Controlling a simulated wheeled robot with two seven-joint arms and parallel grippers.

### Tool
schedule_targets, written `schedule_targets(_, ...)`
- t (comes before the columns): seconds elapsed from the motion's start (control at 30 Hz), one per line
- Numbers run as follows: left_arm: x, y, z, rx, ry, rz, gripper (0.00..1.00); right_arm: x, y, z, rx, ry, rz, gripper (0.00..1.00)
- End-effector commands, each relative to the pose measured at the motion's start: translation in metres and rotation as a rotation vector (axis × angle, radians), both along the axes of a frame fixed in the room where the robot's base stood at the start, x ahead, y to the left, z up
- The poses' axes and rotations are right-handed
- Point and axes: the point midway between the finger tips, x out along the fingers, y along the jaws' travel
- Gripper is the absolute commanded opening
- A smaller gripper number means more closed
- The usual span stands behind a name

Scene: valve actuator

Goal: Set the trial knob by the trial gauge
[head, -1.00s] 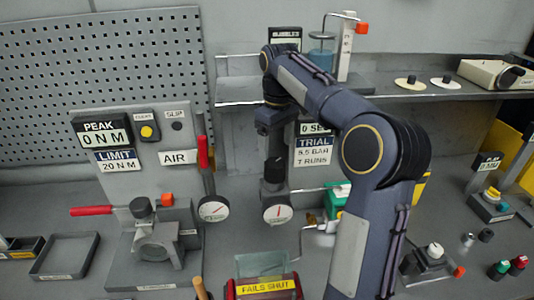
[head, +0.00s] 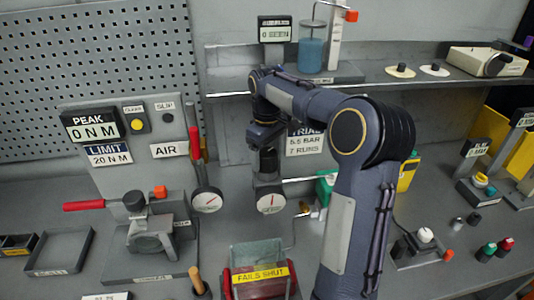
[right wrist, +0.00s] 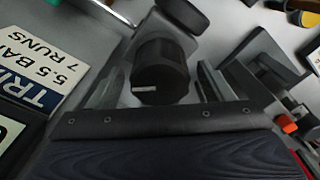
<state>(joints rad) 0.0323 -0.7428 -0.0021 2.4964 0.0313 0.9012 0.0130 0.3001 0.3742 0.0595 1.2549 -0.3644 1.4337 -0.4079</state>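The trial knob (right wrist: 160,72) is a black cylinder with a small pale mark, seen in the right wrist view between the fingers of my right gripper (right wrist: 157,88). Gaps show on both sides of it, so the gripper is open around or just above it. In the head view my right gripper (head: 264,140) points down over the dark knob (head: 267,160), partly hiding it. The trial gauge (head: 270,201), a round white dial with a red needle standing near upright, sits just below the knob. My left gripper is not in view.
The TRIAL sign (head: 305,142) reads 5.5 BAR, 7 RUNS, partly behind my arm. Left stand an AIR gauge (head: 207,201) with a red-handled lever (head: 195,148) and a vise-like fixture (head: 152,232). A FAILS SHUT box (head: 261,275) is in front. A shelf (head: 440,83) runs behind.

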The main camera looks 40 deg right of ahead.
Motion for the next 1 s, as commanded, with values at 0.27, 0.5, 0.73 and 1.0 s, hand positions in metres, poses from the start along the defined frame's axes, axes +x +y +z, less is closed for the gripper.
schedule_targets(0.27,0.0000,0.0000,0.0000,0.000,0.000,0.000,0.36,0.0000,0.0000,0.0003,0.000,0.000,0.000,0.37)
schedule_targets(0.5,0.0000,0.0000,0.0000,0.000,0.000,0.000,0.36,-0.0001,0.0000,0.0006,-0.001,0.000,-0.090,0.30)
schedule_targets(0.73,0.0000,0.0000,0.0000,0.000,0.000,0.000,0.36,-0.0003,-0.0002,0.0006,0.000,0.001,-0.232,0.30)
schedule_targets(1.0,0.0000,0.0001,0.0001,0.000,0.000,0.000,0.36,-0.0004,-0.0003,0.0007,0.000,0.000,-0.232,0.58)
